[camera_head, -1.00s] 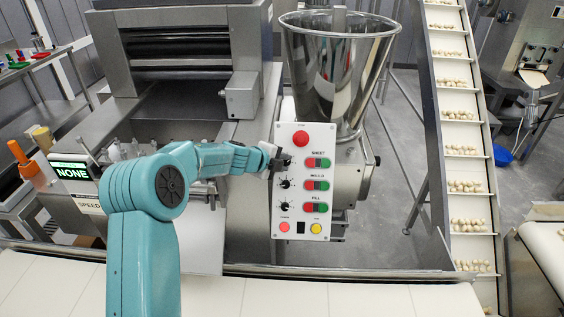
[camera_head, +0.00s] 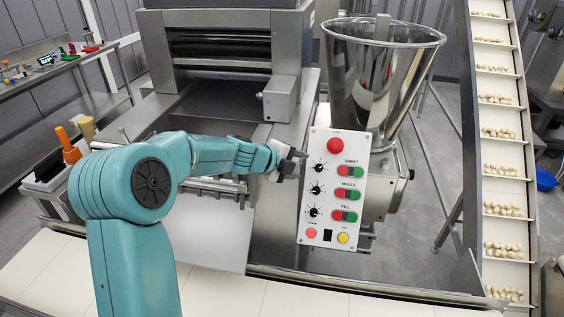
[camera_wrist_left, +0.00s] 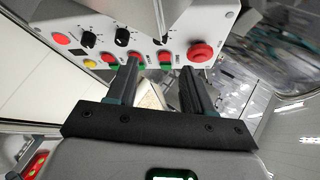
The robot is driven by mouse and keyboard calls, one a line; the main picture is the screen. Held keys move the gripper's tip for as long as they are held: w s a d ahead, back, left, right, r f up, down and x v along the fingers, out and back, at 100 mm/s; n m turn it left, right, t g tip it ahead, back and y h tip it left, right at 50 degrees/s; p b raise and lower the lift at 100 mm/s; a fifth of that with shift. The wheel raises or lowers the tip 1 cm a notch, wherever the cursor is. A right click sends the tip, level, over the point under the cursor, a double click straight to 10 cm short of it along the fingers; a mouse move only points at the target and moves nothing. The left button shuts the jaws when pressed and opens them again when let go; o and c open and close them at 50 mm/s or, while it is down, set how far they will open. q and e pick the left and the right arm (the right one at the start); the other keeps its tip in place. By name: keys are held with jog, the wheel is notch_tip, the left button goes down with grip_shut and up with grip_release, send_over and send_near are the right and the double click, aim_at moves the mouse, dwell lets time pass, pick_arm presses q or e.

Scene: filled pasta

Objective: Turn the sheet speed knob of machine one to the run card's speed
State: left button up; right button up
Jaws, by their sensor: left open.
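The white control panel (camera_head: 309,215) of the machine stands upright in the middle of the head view. Its top black knob, beside the SHEET label, is the sheet speed knob (camera_head: 320,167). My left gripper (camera_head: 299,155) is open, just left of and slightly above that knob, apparently apart from it. In the left wrist view the open fingers (camera_wrist_left: 158,68) point at the panel (camera_wrist_left: 180,28) with nothing between them. Two black knobs (camera_wrist_left: 122,36) show clearly there; the knob nearest the red stop button is partly hidden. No run card is readable. My right gripper is not in view.
Below the red stop button (camera_head: 335,145) are red and green button pairs and two lower knobs (camera_head: 315,190). A steel hopper (camera_head: 375,75) stands behind the panel. A conveyor with pasta (camera_head: 500,170) runs at right. A side table (camera_head: 60,75) holds small items at left.

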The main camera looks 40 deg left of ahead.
pick_arm(q)
jog(key=v, duration=0.6)
jog(key=shift+s+r, duration=0.25)
jog(key=shift+s, duration=0.1)
jog(key=shift+w, duration=0.1)
jog(key=shift+d, duration=0.1)
